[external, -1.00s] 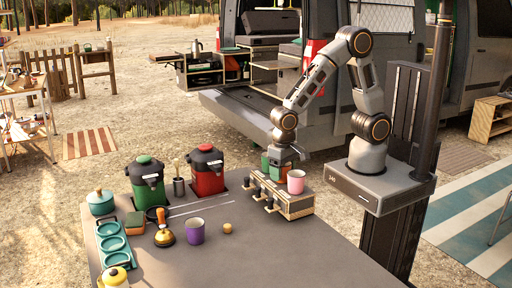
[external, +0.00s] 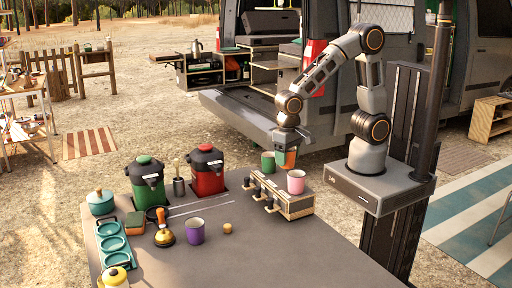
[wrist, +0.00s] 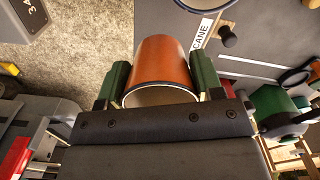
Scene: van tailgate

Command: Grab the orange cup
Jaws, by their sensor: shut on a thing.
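The orange cup (wrist: 163,62) is between the two green-padded fingers of my gripper (wrist: 158,88) in the wrist view, with its pale rim toward the palm. In the external view the orange cup (external: 290,159) shows partly behind a finger. My gripper (external: 287,156) is shut on it and holds it above the wooden rack (external: 296,204), apart from the rack as far as I can see.
A green cup (external: 268,163) and a pink cup (external: 296,181) stand on the rack, close beside and below my gripper. A purple cup (external: 195,231) and a small round ball (external: 227,228) are on the grey table (external: 290,255). Red and green dispensers stand at the back.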

